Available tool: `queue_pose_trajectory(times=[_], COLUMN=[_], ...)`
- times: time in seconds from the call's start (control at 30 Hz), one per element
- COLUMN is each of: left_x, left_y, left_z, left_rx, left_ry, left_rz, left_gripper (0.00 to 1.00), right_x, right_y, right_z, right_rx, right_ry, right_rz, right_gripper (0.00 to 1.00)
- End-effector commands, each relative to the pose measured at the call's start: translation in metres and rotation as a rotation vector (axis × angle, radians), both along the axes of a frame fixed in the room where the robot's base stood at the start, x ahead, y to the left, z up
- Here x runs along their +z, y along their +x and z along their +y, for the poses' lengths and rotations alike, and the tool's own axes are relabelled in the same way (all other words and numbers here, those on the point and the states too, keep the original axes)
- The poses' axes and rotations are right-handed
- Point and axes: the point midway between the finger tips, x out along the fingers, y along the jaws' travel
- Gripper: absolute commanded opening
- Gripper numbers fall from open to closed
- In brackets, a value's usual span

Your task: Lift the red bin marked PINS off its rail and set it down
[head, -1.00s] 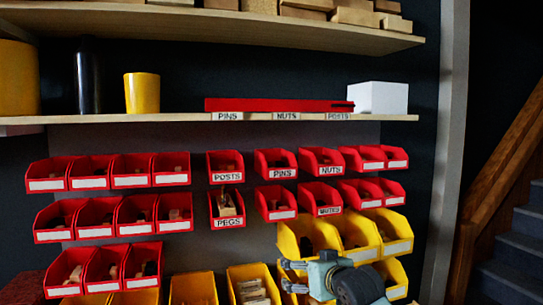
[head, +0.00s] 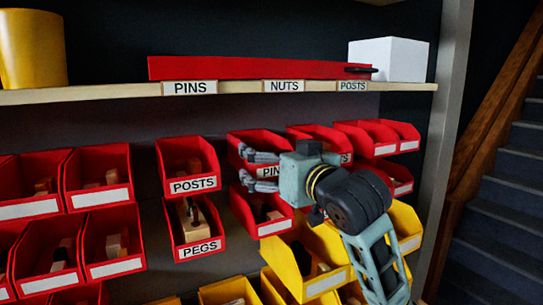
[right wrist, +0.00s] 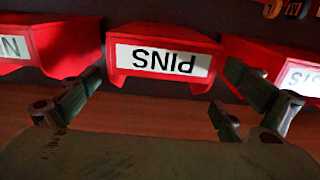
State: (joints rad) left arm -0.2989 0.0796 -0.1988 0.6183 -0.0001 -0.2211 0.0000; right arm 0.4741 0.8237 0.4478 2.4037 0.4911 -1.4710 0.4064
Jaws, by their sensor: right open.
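The red bin marked PINS (head: 250,138) hangs in the upper row, right of the POSTS bin. My right gripper (head: 246,167) is open in front of it and covers part of its label. In the right wrist view the PINS bin (right wrist: 165,37) appears upside down, its front and label facing me. There the open fingers of the right gripper (right wrist: 162,73) stand on either side of the bin front. No contact is clear. My left gripper is not in view.
A red POSTS bin (head: 188,160) is close on the left, with a PEGS bin (head: 195,235) below it. A red NUTS bin (head: 318,133) is on the right.

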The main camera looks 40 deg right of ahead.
Motion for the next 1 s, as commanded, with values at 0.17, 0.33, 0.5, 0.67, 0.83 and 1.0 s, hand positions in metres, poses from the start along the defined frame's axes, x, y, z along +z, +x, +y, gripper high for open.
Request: queue_pose_trajectory(times=[0.17, 0.33, 0.5, 0.67, 0.83, 1.0], left_x=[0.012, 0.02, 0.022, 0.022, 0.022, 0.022], left_y=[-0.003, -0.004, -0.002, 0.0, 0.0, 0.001], left_z=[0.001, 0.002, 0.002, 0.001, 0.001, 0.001], left_rx=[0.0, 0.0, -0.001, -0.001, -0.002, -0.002], left_ry=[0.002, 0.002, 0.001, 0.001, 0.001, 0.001], left_rz=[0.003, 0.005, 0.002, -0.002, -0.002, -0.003], left_gripper=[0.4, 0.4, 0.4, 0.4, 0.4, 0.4], right_x=[0.002, 0.001, 0.0, -0.001, -0.001, -0.001], right_y=[0.028, 0.05, 0.061, 0.063, 0.063, 0.062], right_z=[-0.009, -0.016, -0.019, -0.02, -0.02, -0.02], right_rx=[0.0, 0.0, 0.001, 0.001, 0.001, 0.001], right_ry=[0.003, 0.002, 0.001, -0.001, -0.001, -0.001], right_rz=[0.004, 0.004, 0.002, 0.001, 0.001, 0.001], right_gripper=[1.0, 1.0, 1.0, 1.0, 0.96, 0.82])
